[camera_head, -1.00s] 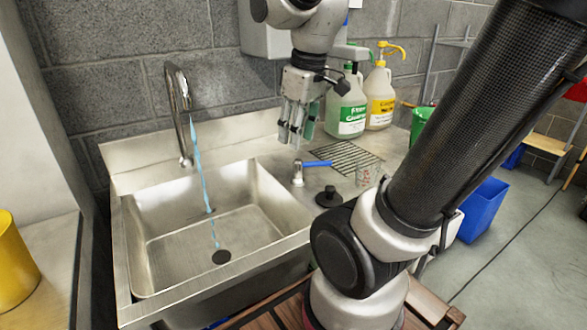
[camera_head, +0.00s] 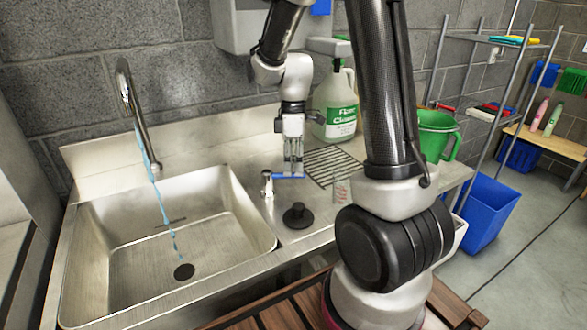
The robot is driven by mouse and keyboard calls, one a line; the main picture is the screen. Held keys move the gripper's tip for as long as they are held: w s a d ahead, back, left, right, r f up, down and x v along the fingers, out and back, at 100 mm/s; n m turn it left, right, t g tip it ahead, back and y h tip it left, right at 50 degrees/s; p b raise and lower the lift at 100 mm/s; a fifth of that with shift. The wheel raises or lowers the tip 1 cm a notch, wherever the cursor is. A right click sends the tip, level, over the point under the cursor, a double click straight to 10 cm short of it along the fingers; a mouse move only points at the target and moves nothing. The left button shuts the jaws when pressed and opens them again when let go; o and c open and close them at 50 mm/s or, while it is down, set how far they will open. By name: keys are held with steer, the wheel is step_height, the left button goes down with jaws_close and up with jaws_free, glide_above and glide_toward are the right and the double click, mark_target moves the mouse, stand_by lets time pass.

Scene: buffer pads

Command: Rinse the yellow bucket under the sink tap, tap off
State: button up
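The metal sink (camera_head: 110,262) stands at the left, its basin empty. The curved tap (camera_head: 128,95) above it runs a thin blue stream of water (camera_head: 161,204) down towards the black drain. A small tap lever (camera_head: 289,176) with a blue handle sits on the counter right of the basin, on a pale upright base (camera_head: 267,183). My gripper (camera_head: 293,171) points down at the blue handle, its fingertips right at or just behind it. Contact and finger gap are too small to tell. The yellow bucket is not in view now.
A black plug (camera_head: 297,215) and a small clear cup (camera_head: 342,190) stand near the counter's front. Behind are a drain rack (camera_head: 332,160) and a green-labelled jug (camera_head: 340,110). A blue bin (camera_head: 487,215) is on the floor.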

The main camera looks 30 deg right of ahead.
steer(key=shift+s+a+f, duration=0.1)
steer(key=shift+s+f, duration=0.05)
steer(key=shift+f, duration=0.6)
jaws_close()
